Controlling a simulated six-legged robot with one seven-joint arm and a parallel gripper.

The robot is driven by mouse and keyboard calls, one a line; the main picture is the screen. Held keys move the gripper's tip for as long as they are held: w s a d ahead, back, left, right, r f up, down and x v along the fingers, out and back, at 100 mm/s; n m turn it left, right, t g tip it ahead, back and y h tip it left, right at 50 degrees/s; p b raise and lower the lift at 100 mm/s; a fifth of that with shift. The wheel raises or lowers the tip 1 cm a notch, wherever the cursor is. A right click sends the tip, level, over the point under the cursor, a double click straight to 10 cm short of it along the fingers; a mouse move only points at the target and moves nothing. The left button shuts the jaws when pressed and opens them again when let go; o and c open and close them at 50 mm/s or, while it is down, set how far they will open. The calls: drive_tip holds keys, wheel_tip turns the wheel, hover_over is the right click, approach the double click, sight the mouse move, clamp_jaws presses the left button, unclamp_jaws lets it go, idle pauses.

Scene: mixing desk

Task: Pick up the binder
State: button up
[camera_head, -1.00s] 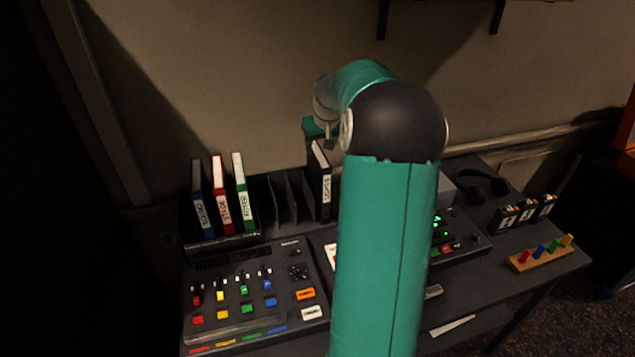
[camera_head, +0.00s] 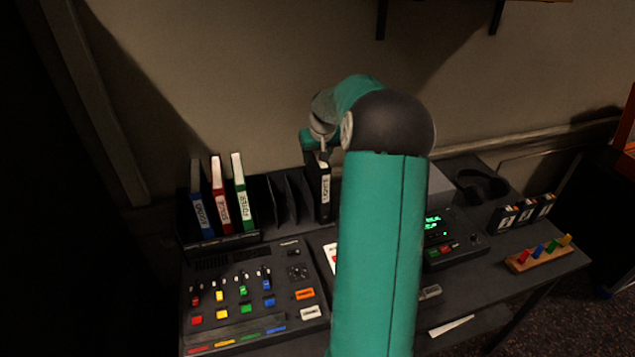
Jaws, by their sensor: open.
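A black binder (camera_head: 322,198) with a white spine label stands upright at the back of the desk, at the right end of the rack. My gripper (camera_head: 320,156) is over the top of this binder and hides its upper end. The gripper is open; its fingers are small and partly hidden, and I cannot tell whether they touch the binder. A blue binder (camera_head: 200,208), a red binder (camera_head: 219,200) and a green binder (camera_head: 241,195) stand together at the left end of the rack.
The rack's empty dividers (camera_head: 282,200) lie between the green and black binders. A mixing console (camera_head: 245,300) fills the desk's front left. A device with a green display (camera_head: 437,228), headphones (camera_head: 483,186) and a wooden block with coloured pegs (camera_head: 541,259) are to the right.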

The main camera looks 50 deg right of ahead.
drive_tip(key=shift+f, duration=0.2)
drive_tip(key=shift+c, duration=0.2)
clamp_jaws()
drive_tip(key=shift+r, duration=0.1)
